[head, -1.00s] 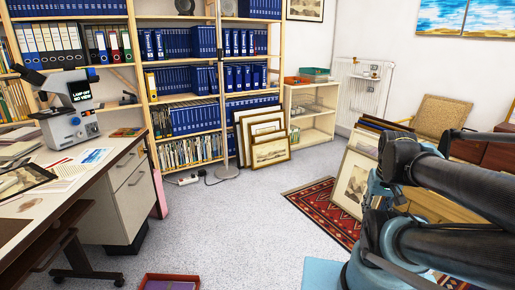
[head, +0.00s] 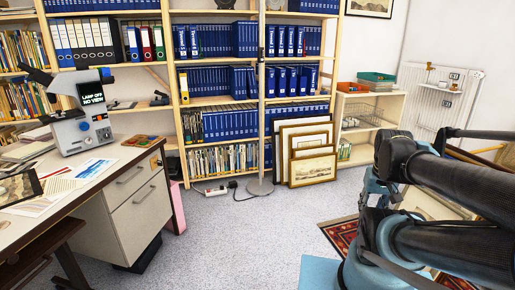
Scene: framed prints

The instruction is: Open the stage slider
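A microscope (head: 80,112) stands on the desk at the left of the head view. Its small dark screen (head: 92,94) reads "LAMP OFF" and "NO VIEW". The stage slider is too small to make out at this distance. My arm comes in from the right side of the view, well apart from the microscope. My gripper itself is not in view.
The desk (head: 30,228) has papers (head: 95,168), a small colourful tray (head: 140,140) and a drawer unit (head: 140,205). Shelves (head: 175,110) of blue binders line the back wall. Framed prints (head: 312,168) lean there. Grey floor is clear in the middle; a red rug (head: 342,235) lies right.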

